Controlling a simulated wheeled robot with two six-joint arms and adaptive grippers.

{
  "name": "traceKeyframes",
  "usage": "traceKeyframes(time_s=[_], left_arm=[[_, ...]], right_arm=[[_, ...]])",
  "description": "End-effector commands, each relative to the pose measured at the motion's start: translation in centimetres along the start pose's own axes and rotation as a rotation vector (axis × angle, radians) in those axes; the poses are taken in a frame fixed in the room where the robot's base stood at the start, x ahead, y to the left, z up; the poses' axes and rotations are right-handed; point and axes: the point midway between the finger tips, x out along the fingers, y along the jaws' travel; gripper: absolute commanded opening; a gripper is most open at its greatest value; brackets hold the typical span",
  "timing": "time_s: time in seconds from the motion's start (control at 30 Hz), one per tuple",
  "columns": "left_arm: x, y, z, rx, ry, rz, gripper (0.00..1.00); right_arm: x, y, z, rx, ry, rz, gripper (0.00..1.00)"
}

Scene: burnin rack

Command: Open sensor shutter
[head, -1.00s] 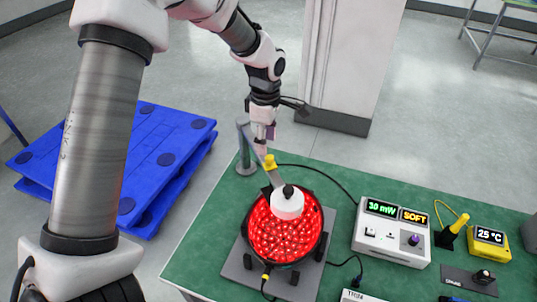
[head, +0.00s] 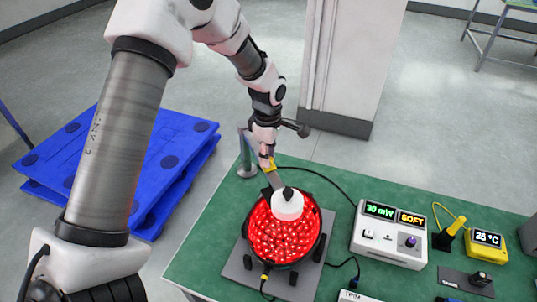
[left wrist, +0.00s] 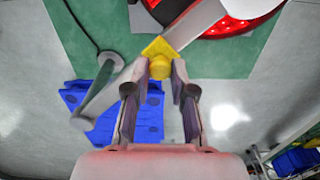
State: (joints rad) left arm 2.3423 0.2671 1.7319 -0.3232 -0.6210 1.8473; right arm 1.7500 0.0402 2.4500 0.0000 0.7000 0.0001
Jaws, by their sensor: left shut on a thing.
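A flat grey shutter arm (left wrist: 195,25) with a yellow knob (left wrist: 160,68) runs from a grey post (head: 246,150) toward a white dome sensor (head: 287,206). The dome sits over a round, red-lit lamp array (head: 262,240), and the arm's end meets it at the upper left in the head view. My left gripper (left wrist: 160,72) is shut on the yellow knob, one fingertip on each side. In the head view my left gripper (head: 267,162) largely hides the knob. My right gripper is out of view.
A controller box (head: 390,235) reading "30 mW" and "SOFT" stands right of the lamp. A yellow thermometer (head: 485,241) reads 25 °C. A black cable crosses the green table (head: 205,250). A blue pallet (head: 90,140) lies on the floor left; a pillar (head: 350,65) stands behind.

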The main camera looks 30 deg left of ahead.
Motion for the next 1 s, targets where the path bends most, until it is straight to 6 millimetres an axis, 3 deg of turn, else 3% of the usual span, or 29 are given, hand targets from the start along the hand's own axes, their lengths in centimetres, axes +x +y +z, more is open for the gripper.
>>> traceKeyframes(time_s=[0.17,0.2,0.27,0.67,0.77,1.0], left_arm=[[-0.2,0.2,0.0,0.0,-0.001,0.006,0.0],[-0.2,0.2,0.0,0.0,-0.001,0.006,0.27],[-0.2,0.2,0.0,0.0,-0.001,0.006,0.49],[-1.0,0.1,0.0,0.0,-0.001,0.006,0.49],[-2.8,0.2,0.1,0.0,-0.001,0.008,0.49],[-8.9,0.1,0.2,0.0,-0.001,0.01,0.49]], right_arm=[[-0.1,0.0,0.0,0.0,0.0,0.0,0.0],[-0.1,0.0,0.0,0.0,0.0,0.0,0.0],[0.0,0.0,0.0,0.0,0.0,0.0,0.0],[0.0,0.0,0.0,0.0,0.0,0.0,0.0],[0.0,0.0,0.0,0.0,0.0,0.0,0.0],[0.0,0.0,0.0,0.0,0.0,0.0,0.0]])
